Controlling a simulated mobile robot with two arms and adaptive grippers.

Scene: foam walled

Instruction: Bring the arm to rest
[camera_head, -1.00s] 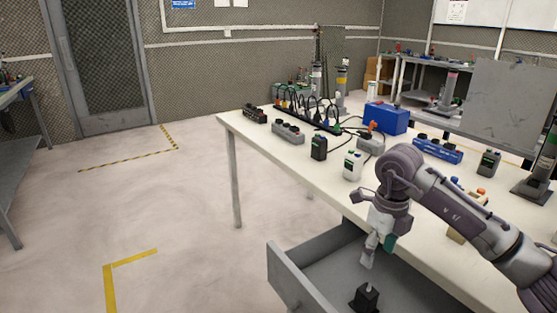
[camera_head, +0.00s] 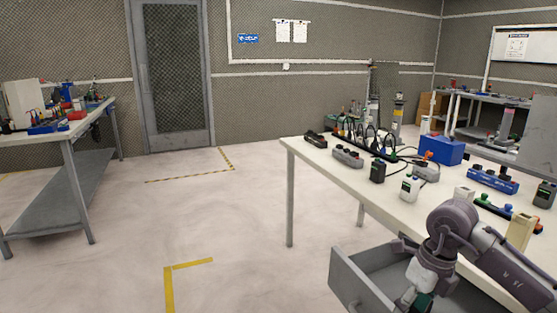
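My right arm comes in from the right in the head view, bent over the near edge of the white table (camera_head: 335,172). Its gripper (camera_head: 415,300) hangs down over the open grey drawer (camera_head: 352,283) at the bottom edge of the picture. The fingertips are cut off or too small to show whether they are apart, or whether they hold anything. Most of the drawer's inside is hidden by the arm or out of the picture. My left gripper is not in view.
On the table stand a blue box (camera_head: 442,150), a white bottle-like device (camera_head: 410,186), a black device (camera_head: 377,171) and power strips (camera_head: 347,157). A workbench (camera_head: 66,135) with tools stands at the left. The floor between is clear, with yellow tape (camera_head: 170,285).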

